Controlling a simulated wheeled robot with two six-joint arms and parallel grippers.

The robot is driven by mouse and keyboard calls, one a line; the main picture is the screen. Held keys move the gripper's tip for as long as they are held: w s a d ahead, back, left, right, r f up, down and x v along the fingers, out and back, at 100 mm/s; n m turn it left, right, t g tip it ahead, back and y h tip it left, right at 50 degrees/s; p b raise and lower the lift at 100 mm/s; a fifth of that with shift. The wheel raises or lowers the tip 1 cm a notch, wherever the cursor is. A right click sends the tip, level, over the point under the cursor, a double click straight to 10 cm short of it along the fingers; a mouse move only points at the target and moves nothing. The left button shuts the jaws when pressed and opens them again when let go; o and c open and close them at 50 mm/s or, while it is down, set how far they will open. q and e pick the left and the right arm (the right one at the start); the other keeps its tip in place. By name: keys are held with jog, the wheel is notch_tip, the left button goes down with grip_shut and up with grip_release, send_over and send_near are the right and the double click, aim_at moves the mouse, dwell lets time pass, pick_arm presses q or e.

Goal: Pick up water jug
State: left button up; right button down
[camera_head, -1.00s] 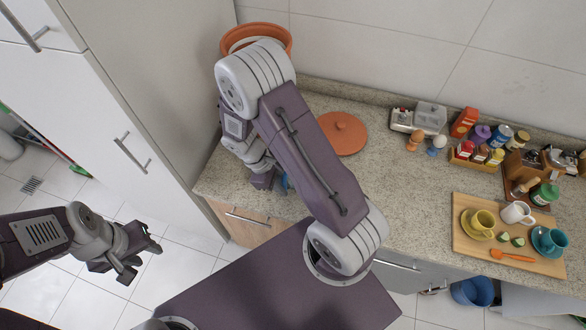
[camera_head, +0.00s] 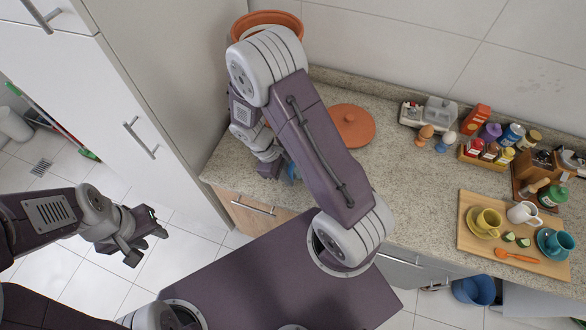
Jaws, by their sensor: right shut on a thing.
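My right gripper (camera_head: 268,167) is low over the left front edge of the counter (camera_head: 405,195), partly hidden by my own arm. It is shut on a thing. A small part of something blue (camera_head: 291,172) shows just right of its fingers. This may be the water jug, but my arm hides most of it and its shape cannot be made out. No other jug is plainly in view. My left gripper (camera_head: 147,243) hangs over the tiled floor at the left, open and empty.
An orange-brown pot (camera_head: 267,20) stands in the back left corner, its round lid (camera_head: 351,126) on the counter. A wooden board (camera_head: 480,240) with cups, a spice box (camera_head: 486,158) and jars fill the right. A tall white cabinet (camera_head: 150,80) borders the left. The middle counter is clear.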

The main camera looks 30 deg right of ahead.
jog(key=s+d+r+b, duration=0.1)
jog(key=s+d+r, duration=0.7)
jog(key=r, duration=0.3)
jog(key=shift+d, duration=0.15)
jog(key=shift+f, duration=0.1)
dwell(0.9)
